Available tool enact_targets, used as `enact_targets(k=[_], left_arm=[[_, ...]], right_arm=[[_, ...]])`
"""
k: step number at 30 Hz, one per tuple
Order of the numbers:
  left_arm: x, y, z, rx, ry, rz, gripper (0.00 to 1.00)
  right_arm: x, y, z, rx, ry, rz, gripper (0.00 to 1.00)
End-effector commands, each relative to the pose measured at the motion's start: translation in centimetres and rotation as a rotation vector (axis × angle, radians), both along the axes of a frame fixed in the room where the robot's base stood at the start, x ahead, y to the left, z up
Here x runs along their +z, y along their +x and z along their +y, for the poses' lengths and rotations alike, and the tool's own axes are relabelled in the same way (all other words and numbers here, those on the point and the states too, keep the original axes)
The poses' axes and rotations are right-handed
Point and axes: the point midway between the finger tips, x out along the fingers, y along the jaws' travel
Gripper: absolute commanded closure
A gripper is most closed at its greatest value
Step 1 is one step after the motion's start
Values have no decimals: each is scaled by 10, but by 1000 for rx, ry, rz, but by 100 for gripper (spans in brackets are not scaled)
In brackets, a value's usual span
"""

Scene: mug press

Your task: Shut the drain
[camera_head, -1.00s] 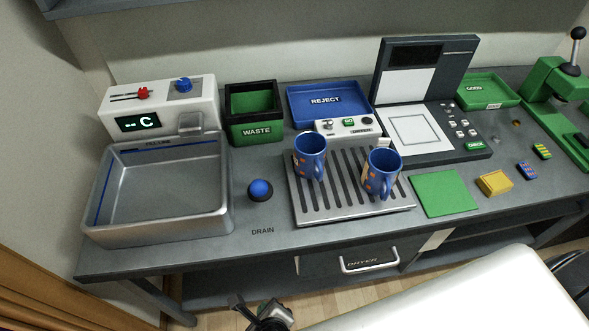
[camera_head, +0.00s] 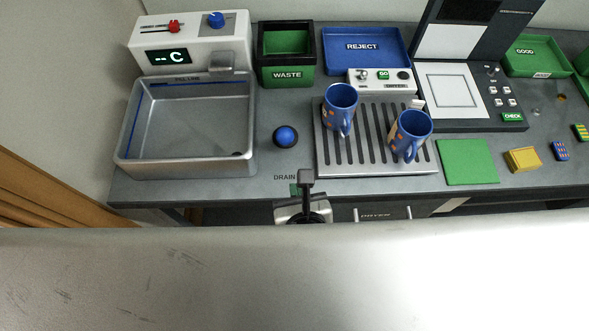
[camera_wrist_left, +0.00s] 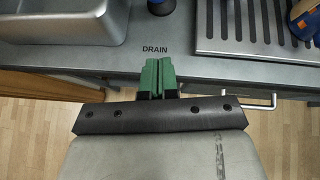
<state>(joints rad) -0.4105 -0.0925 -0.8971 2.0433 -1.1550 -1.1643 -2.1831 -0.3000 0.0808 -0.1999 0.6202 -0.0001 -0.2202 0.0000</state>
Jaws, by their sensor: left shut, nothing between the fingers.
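The drain control is a blue ball knob (camera_head: 285,136) on a dark round base, on the bench between the sink and the rack. The DRAIN label (camera_head: 284,178) is printed in front of it. The metal sink (camera_head: 186,125) stands at the left and looks empty, with a dark spot at its right front floor corner. My left gripper (camera_head: 301,190) is in front of the bench edge, just below the label, apart from the knob. In the left wrist view its green fingers (camera_wrist_left: 157,76) are together and empty; the knob (camera_wrist_left: 161,6) shows partly at the top. My right gripper is out of view.
Two blue mugs (camera_head: 340,108) (camera_head: 409,134) stand on the slatted rack (camera_head: 375,166), right of the knob. A green WASTE bin (camera_head: 287,75) and blue REJECT tray (camera_head: 362,62) are behind. The bench around the knob is clear.

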Motion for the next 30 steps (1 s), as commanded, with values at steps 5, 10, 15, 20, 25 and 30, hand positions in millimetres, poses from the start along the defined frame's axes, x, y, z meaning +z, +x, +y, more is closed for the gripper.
enact_targets(k=[5, 10, 15, 20, 25, 30], left_arm=[[-16, 29, 3, 1, 1, -2, 100], [-36, 60, 7, 2, -1, -1, 100], [-41, 89, 11, 2, -3, -2, 100], [-39, 106, 14, 1, -3, -1, 100], [-39, 113, 15, 0, -2, 1, 100], [-39, 113, 15, 0, -4, 0, 100]], right_arm=[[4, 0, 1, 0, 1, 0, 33], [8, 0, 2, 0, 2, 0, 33], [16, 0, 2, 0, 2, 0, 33], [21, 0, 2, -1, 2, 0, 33], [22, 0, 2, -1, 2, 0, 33], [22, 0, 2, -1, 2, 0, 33]])
